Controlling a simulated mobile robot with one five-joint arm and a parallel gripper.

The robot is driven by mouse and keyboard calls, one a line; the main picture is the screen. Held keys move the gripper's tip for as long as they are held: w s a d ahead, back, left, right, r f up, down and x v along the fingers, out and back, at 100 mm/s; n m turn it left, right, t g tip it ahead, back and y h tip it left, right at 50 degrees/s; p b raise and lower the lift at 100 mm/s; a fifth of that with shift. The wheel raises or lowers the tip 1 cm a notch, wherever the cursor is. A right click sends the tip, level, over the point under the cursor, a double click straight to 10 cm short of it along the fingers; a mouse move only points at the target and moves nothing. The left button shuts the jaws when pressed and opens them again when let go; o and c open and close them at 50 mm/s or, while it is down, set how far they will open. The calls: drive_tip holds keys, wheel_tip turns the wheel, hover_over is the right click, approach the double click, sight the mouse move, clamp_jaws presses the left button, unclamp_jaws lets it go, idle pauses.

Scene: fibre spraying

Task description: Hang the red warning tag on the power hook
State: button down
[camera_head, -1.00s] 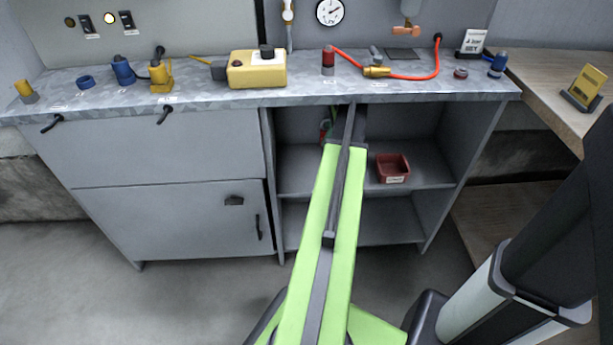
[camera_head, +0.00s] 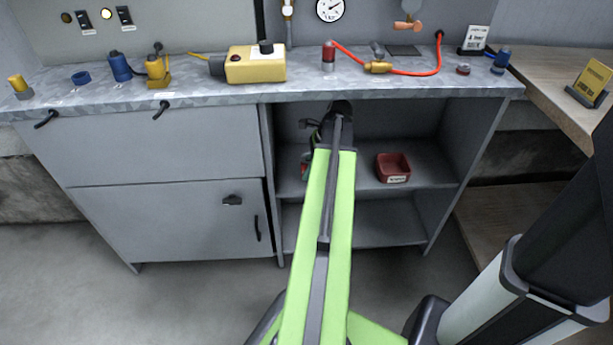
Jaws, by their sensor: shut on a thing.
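My gripper (camera_head: 313,138) is at the far end of my green arm, in front of the open upper shelf under the bench. It is shut on a small red piece, most likely the red warning tag (camera_head: 305,165), which shows just below and left of the jaws. Most of the piece and the fingertips are hidden or too small to make out. Two black hooks stick out from the bench's front edge to the left: one at the far left (camera_head: 46,119) and one nearer the middle (camera_head: 161,109). I cannot read which is the power hook.
The benchtop (camera_head: 200,95) holds a yellow box (camera_head: 255,68), a red cylinder (camera_head: 328,58), a red hose (camera_head: 415,74) and several small fittings. A red bin (camera_head: 393,167) sits on the shelf to the right. The shelf's left wall is close to my gripper.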

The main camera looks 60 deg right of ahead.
drive_tip(key=shift+f, duration=0.5)
drive_tip(key=c, duration=1.2)
unclamp_jaws()
drive_tip(key=shift+r, duration=0.1)
drive_tip(key=shift+r, duration=0.1)
drive_tip(key=p+v, duration=0.5)
drive_tip(key=shift+w+r, duration=0.15)
drive_tip(key=shift+r, duration=0.05)
drive_tip(key=s+d, duration=0.2)
drive_tip(key=s, duration=0.1)
drive_tip(key=s+d, duration=0.2)
drive_tip(key=s, duration=0.1)
drive_tip(key=s+d, duration=0.2)
drive_tip(key=s, duration=0.1)
drive_tip(key=shift+s+d+f, duration=0.1)
drive_tip(key=shift+d+f, duration=0.2)
drive_tip(key=shift+s+d, duration=0.2)
drive_tip(key=shift+s, duration=0.25)
